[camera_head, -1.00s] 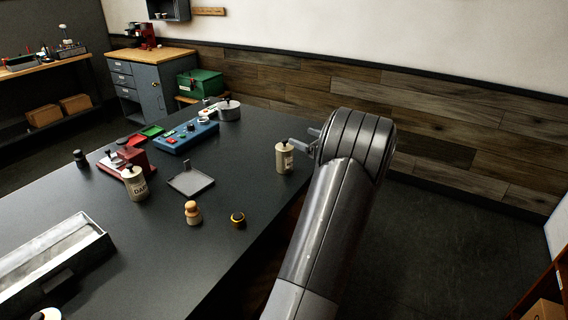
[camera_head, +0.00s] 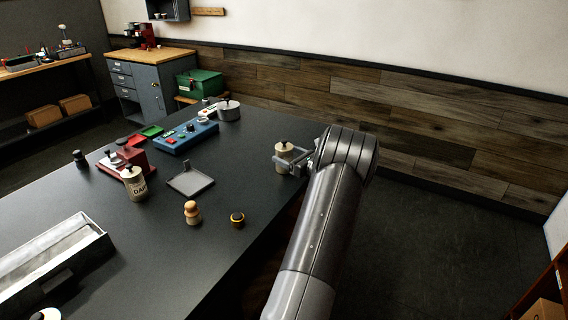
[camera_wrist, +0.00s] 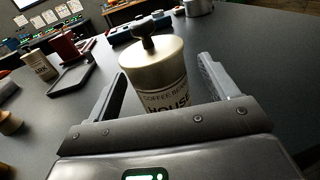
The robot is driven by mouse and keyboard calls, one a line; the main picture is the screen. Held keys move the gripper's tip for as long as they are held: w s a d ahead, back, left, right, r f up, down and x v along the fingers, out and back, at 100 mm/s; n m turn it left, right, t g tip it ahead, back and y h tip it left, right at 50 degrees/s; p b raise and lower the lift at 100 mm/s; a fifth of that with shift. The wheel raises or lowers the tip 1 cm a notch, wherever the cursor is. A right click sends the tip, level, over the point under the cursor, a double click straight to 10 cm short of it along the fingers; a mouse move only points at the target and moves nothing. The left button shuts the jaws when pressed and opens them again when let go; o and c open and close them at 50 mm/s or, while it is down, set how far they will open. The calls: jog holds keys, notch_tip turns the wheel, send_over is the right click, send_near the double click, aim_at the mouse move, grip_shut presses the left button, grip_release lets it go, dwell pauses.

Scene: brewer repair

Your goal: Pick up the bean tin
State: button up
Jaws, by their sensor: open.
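A cream bean tin (camera_head: 283,151) with a dark knob on its lid stands upright near the right edge of the dark table. In the wrist view this tin (camera_wrist: 155,72) reads "COFFEE BEANS" and "HOUSE", its lower part hidden by my gripper's body. My gripper (camera_head: 286,162) is open, with one finger on each side of the tin. In the wrist view a gap shows between the tin and the right finger of my gripper (camera_wrist: 160,68); the left finger looks close to its side. A second cream tin, marked "DARK" (camera_head: 136,186), stands further left.
A square dark tray (camera_head: 190,181), a wooden-topped tamper (camera_head: 192,212) and a small brass-coloured ring piece (camera_head: 237,220) lie left of the tin. A blue panel (camera_head: 187,136) and a metal pot (camera_head: 229,111) stand further back. The table around the tin is clear.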

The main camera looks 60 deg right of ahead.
aim_at(282, 144)
jog(key=w, duration=0.3)
jog(key=shift+w+d, duration=0.25)
jog(key=shift+w, duration=0.15)
jog(key=shift+c, duration=0.3)
jog(key=c, duration=1.1)
jog(key=shift+r, duration=0.2)
jog(key=shift+r, duration=0.25)
jog(key=r, duration=0.3)
jog(key=shift+s+r, duration=0.3)
jog(key=shift+r, duration=0.1)
jog(key=s+r, duration=0.2)
jog(key=s, duration=0.1)
jog(key=s+r, duration=0.2)
jog(key=s, duration=0.2)
jog(key=s+r, duration=0.2)
jog(key=s, duration=0.2)
jog(key=shift+s+d+r, duration=0.1)
jog(key=shift+r, duration=0.1)
